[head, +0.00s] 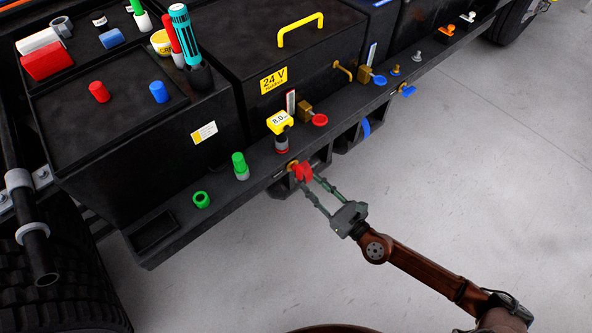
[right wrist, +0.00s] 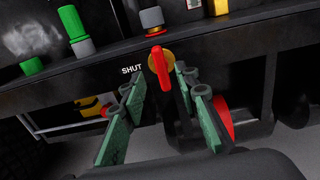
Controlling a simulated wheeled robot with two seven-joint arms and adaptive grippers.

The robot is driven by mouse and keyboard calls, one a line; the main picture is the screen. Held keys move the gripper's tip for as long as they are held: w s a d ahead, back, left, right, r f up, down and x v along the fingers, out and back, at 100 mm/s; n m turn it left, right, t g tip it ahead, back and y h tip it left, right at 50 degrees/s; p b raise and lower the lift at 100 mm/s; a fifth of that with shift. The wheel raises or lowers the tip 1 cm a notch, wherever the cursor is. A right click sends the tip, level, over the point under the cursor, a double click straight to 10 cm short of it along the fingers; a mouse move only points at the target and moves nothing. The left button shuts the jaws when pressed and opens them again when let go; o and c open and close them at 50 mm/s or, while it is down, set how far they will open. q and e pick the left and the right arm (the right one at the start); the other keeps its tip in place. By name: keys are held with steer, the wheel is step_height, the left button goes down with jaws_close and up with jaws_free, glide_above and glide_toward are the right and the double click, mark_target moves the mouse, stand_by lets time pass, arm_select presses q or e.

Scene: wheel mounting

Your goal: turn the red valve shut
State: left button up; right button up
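The red valve handle (head: 299,172) is on the front face of the black ledge in the head view, with brass at its pivot. In the right wrist view the handle (right wrist: 161,68) points mostly downward, and the white word SHUT is to its left. My right gripper (head: 308,182) is open, with its fingertips close to the handle. In the right wrist view my right gripper (right wrist: 160,86) has its green-padded fingers on either side of the handle's lower end. Whether they touch it cannot be told. My left gripper is not in view.
A red curved part (right wrist: 226,118) shows behind the right finger. On the ledge above stand a yellow gauge (head: 280,122), a green-capped fitting (head: 240,165) and a red round knob (head: 320,120). Open grey floor (head: 470,190) lies in front.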

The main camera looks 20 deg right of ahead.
mark_target(302, 174)
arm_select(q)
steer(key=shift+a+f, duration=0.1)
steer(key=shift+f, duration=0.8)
arm_select(e)
steer(key=x, duration=0.6)
steer(key=shift+w, duration=0.35)
steer(key=shift+c, duration=0.4)
jaws_close()
